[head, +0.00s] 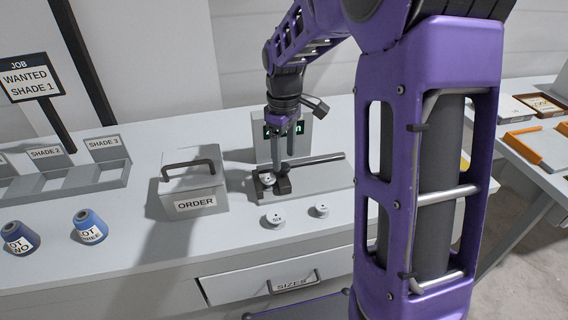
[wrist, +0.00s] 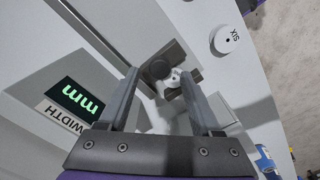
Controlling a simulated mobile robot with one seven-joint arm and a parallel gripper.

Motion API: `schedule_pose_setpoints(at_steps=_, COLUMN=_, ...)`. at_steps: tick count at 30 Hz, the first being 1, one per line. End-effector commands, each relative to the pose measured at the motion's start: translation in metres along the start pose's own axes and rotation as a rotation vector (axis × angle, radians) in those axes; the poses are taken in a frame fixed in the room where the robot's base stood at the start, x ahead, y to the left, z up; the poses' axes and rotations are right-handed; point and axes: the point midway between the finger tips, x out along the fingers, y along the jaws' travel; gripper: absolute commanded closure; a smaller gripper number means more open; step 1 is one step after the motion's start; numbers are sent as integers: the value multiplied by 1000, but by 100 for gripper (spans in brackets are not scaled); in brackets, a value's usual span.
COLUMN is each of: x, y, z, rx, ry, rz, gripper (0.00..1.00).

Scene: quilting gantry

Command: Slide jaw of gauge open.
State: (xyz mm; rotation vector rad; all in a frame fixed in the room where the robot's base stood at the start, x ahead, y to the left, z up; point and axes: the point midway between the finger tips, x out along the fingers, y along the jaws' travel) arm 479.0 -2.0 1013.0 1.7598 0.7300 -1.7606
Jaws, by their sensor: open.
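The gauge stands on the bench, with a grey base plate (head: 325,182) and a dark rail (head: 318,160). Its dark jaw (head: 283,185) is at the left part of the rail, and also shows in the wrist view (wrist: 167,53). A small white disc (head: 267,179) sits against the dark jaw parts; it also shows in the wrist view (wrist: 174,81). My gripper (head: 284,163) points down over the jaw. In the wrist view its fingers (wrist: 160,75) are apart, one at each side of the jaw area. I cannot tell whether they touch it.
A lit green display (wrist: 78,97) labelled WIDTH stands behind the gauge. A disc marked SIX (head: 276,220) and another disc (head: 321,210) lie in front. An ORDER box (head: 190,185) with a handle stands to the left. A SIZES drawer (head: 290,285) is below.

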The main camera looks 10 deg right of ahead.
Motion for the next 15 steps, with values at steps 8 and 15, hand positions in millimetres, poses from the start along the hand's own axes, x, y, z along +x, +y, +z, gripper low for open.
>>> schedule_pose_setpoints(at_steps=8, x=27, y=0, z=0, rx=0, ry=-1, rz=0, gripper=34)
schedule_pose_setpoints(at_steps=15, x=29, y=0, z=0, rx=0, ry=0, rz=1, gripper=34)
